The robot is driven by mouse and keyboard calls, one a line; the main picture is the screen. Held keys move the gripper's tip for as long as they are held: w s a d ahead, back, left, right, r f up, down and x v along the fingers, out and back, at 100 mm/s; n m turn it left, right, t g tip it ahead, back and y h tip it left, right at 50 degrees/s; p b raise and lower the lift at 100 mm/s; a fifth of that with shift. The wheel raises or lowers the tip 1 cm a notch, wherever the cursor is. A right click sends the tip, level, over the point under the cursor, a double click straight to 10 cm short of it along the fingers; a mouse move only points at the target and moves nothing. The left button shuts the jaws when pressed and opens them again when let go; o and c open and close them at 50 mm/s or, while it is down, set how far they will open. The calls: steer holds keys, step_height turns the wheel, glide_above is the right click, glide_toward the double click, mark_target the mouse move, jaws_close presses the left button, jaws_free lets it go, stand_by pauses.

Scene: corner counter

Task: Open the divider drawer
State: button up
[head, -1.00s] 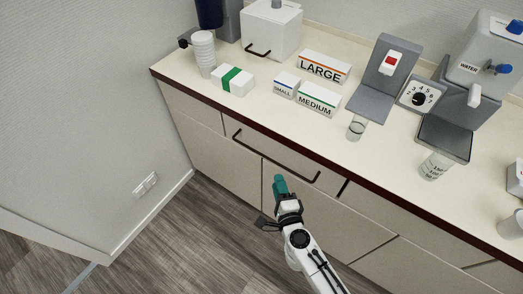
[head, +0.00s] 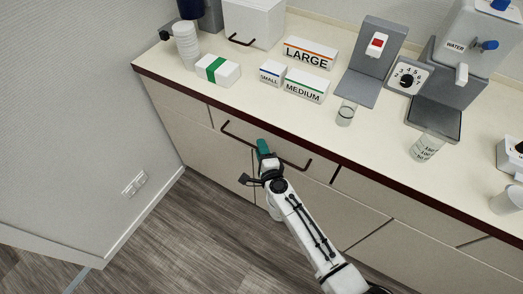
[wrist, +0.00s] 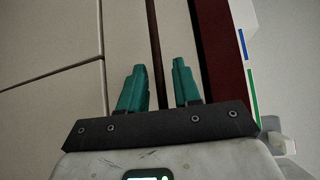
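The drawer (head: 320,171) with the long dark bar handle (head: 230,133) sits under the counter top and looks shut, its front flush with its neighbours. My gripper (head: 262,147) is at the middle of this handle, with teal fingers. In the wrist view my gripper (wrist: 160,85) is open, with a clear gap between the fingers. The handle bar (wrist: 154,45) runs lengthwise into that gap, seen between the two fingers. The fingers are not closed on it. Whether a finger touches the bar I cannot tell. The drawer's inside is hidden.
The counter top (head: 240,98) holds LARGE (head: 310,54), MEDIUM (head: 305,86) and SMALL (head: 272,72) boxes, a green-banded white box (head: 217,70), stacked cups (head: 187,46) and dispensers. A wall stands at left. The wooden floor (head: 190,235) before the cabinet is clear.

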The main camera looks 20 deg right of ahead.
jaws_close()
stand_by(0.6)
